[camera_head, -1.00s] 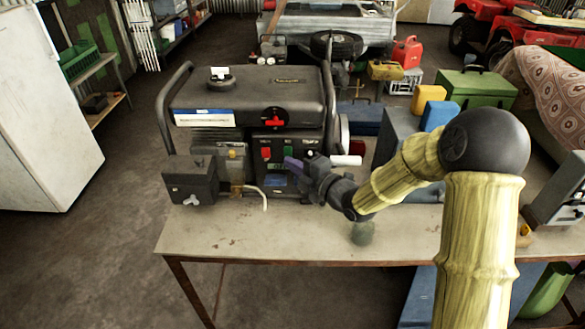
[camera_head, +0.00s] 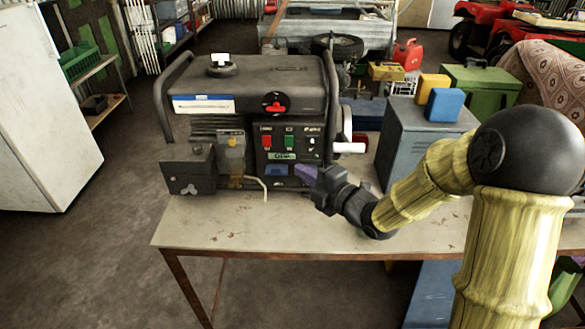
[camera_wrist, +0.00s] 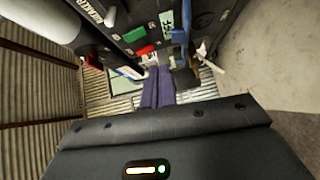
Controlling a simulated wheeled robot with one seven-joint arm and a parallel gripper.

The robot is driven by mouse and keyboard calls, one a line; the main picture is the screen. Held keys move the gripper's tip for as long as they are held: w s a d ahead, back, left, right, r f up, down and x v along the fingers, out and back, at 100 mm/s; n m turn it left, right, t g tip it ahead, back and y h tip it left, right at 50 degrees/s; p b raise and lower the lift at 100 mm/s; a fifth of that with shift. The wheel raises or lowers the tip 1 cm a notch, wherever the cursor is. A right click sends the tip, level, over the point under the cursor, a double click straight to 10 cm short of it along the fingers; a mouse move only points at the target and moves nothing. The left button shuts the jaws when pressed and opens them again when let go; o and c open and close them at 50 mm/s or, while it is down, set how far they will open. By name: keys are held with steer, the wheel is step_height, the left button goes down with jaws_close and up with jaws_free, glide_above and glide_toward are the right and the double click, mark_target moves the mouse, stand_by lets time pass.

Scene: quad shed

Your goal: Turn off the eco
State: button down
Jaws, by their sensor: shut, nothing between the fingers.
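The black generator (camera_head: 250,95) stands on the table, its control panel (camera_head: 262,155) facing me. The panel has a red switch (camera_head: 266,142), a green switch (camera_head: 289,142) and a pale switch at upper right (camera_head: 312,143). A small greenish label (camera_head: 281,156), apparently reading ECO, sits above a blue switch (camera_head: 277,170). I cannot tell whether the blue switch is on or off. In the wrist view the label (camera_wrist: 166,20) and blue switch (camera_wrist: 180,36) show near the top. My gripper (camera_head: 303,173), with purple fingers, is shut and empty, just right of the blue switch; contact is unclear.
The table (camera_head: 225,225) is bare in front of the generator. A white crank-like handle (camera_head: 348,147) sticks out right of the panel. A grey cabinet (camera_head: 412,140) bearing yellow and blue blocks stands right of it. A pale cable hangs by the panel's left.

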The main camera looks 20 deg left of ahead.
steer(key=v, duration=0.6)
steer(key=shift+f+b, duration=0.4)
steer(key=shift+f, duration=0.1)
steer(key=shift+w+d, duration=0.1)
steer(key=d+f+m+h, duration=0.4)
steer(key=d+m+h, duration=0.2)
steer(key=d+m, duration=0.2)
steer(key=d+f+m+h, duration=0.3)
steer(key=d+m+h, duration=0.3)
steer(key=d+m, duration=0.1)
steer(key=s+d+f+m+g+h, duration=0.3)
steer(key=s+d+m+g, duration=0.4)
steer(key=s+m, duration=0.6)
step_height(320, 180, up, 16)
steer(key=m+p, duration=0.1)
steer(key=p, duration=1.4)
steer(key=shift+s+d+p, duration=0.25)
steer(key=shift+s+p, duration=0.05)
steer(key=shift+p, duration=0.05)
